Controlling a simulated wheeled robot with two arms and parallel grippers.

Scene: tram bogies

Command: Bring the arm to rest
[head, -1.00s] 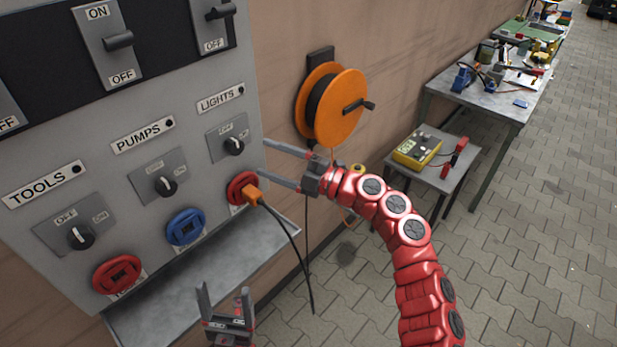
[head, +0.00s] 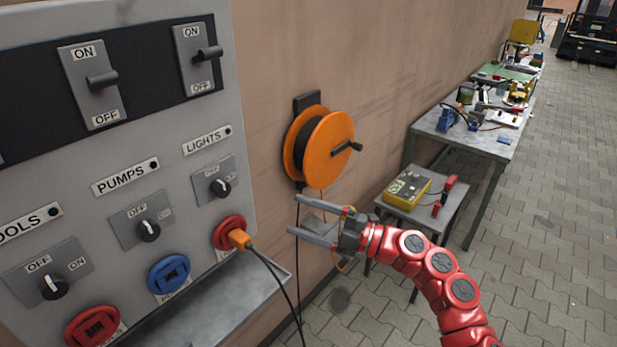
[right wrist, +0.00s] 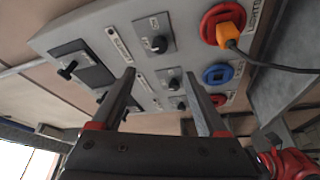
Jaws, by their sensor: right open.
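My right gripper (head: 318,221) is open and empty, held in the air right of the control panel (head: 120,185) and below the orange cable reel (head: 327,148). In the right wrist view its two fingers (right wrist: 160,98) stand apart with the panel behind them. My red right arm comes in from the lower right. My left gripper is out of the head view now. An orange plug (head: 239,240) sits in the red socket (head: 224,230) under LIGHTS, and its dark cable hangs down. The plug also shows in the right wrist view (right wrist: 230,33).
A metal shelf (head: 205,310) juts out under the panel. A small table (head: 448,208) with a yellow device (head: 407,188) stands behind my right arm. A long workbench (head: 480,135) with tools runs along the wall. The paved floor (head: 555,235) at the right is clear.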

